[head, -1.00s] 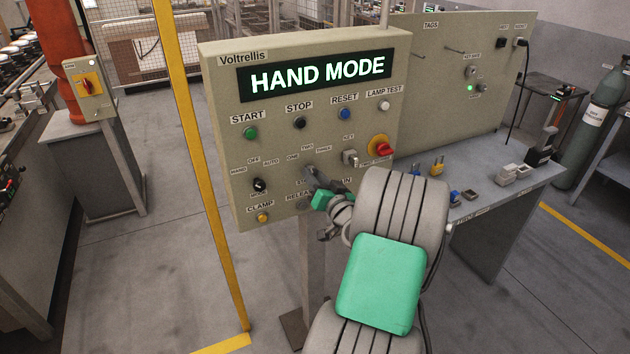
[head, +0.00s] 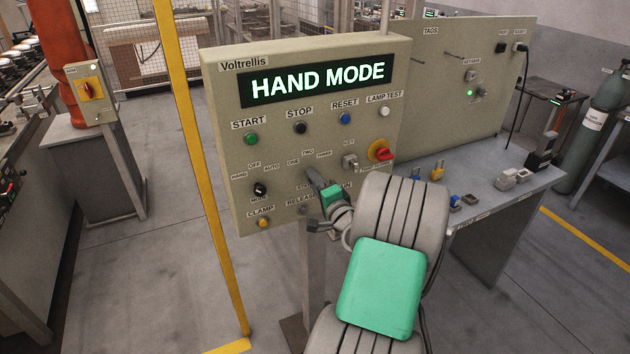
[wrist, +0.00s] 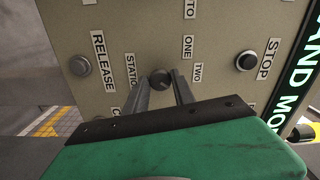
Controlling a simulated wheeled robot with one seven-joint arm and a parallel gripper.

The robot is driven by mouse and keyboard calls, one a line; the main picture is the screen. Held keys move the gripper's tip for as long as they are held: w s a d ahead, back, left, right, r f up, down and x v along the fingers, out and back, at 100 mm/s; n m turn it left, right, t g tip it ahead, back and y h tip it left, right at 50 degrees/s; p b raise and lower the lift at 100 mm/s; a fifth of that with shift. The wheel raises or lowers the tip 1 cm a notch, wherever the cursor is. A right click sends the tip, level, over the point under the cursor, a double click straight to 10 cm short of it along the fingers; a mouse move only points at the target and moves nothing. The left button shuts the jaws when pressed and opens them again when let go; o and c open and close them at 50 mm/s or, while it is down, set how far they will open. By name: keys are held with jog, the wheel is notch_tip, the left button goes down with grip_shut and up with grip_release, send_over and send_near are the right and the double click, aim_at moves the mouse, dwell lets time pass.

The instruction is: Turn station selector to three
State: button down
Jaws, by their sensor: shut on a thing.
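The station selector is a dark round knob (wrist: 160,79) on the beige Voltrellis control panel (head: 225,128). In the wrist view it sits between my two fingertips, with the ONE and TWO labels beside it. Its pointer direction cannot be made out. My gripper (wrist: 162,86) is shut on the knob, one finger on each side. In the head view my gripper (head: 312,176) reaches the panel below the ONE, TWO and THREE labels and hides the knob. The panel display (head: 317,78) reads HAND MODE.
The mode selector (head: 260,189) and yellow clamp button (head: 263,222) are left of my gripper. A grey key switch (head: 349,162) and red emergency knob (head: 385,154) are close on the right. The RELEASE button (wrist: 79,66) is near my fingers. A yellow post (head: 195,150) stands left.

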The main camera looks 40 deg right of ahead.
jog(key=shift+m, duration=1)
jog(key=shift+p, duration=0.3)
jog(key=c, duration=1.1)
grip_release()
jog(key=shift+o, duration=0.2)
jog(key=b+v, duration=0.2)
jog(key=v, duration=0.5)
jog(key=shift+s+a, duration=0.2)
jog(key=shift+s, duration=0.2)
